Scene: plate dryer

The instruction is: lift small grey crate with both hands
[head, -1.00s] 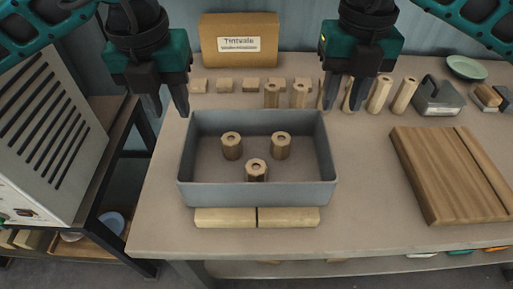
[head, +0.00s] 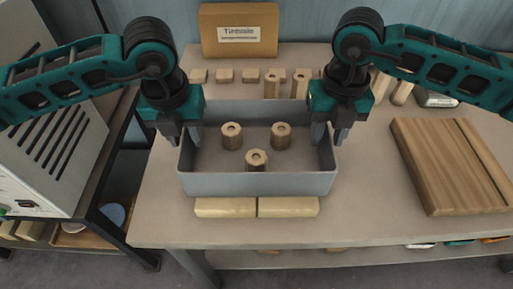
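The small grey crate (head: 258,184) stands on the table with its open top up. Several short wooden cylinders stand in the picture, and three of them, with holes in their tops (head: 257,158), are inside the crate. My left gripper (head: 187,140) is at the crate's left wall, fingers pointing down and apart, with the wall between or just beneath them. My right gripper (head: 328,138) is at the right wall in the same way, fingers apart. Whether either finger pair touches the wall is not clear.
Two pale wooden blocks (head: 226,207) lie along the crate's front. A thick wooden board (head: 450,165) lies to the right. A cardboard box (head: 239,31) and a row of small blocks stand behind. A grey slotted machine (head: 50,140) is at the left. Table is clear between crate and board.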

